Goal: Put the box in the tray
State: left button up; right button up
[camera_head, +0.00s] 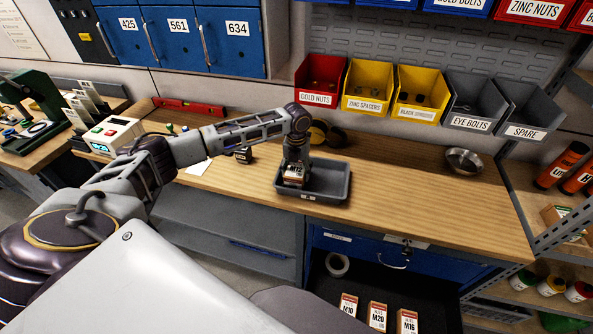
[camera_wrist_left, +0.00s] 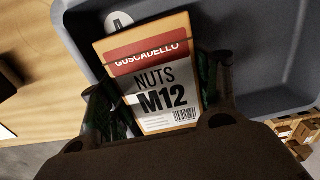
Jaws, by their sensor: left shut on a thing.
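The box (camera_head: 295,174) is a small carton with a red band and the label "NUTS M12". It shows large in the left wrist view (camera_wrist_left: 155,85), between the two fingers of my left gripper (camera_wrist_left: 158,105). The grey tray (camera_head: 335,187) lies on the wooden workbench, and its wall fills the upper right of the left wrist view (camera_wrist_left: 285,50). In the head view my left gripper (camera_head: 296,165) points down, shut on the box, over the left part of the tray. I cannot tell whether the box touches the tray floor. My right gripper is not in view.
A metal bowl (camera_head: 464,161) stands on the bench at right. A small dark object (camera_head: 243,155) lies left of the tray. Labelled bins (camera_head: 415,92) hang along the back wall. An open drawer below holds several cartons (camera_head: 377,316).

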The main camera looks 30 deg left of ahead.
aim_at(296, 167)
pick_arm(q)
jog(key=o, duration=1.1)
jog(key=shift+f, duration=0.1)
notch_tip(296, 167, up, 12)
jog(key=shift+r+b, duration=0.15)
jog(key=shift+b, duration=0.55)
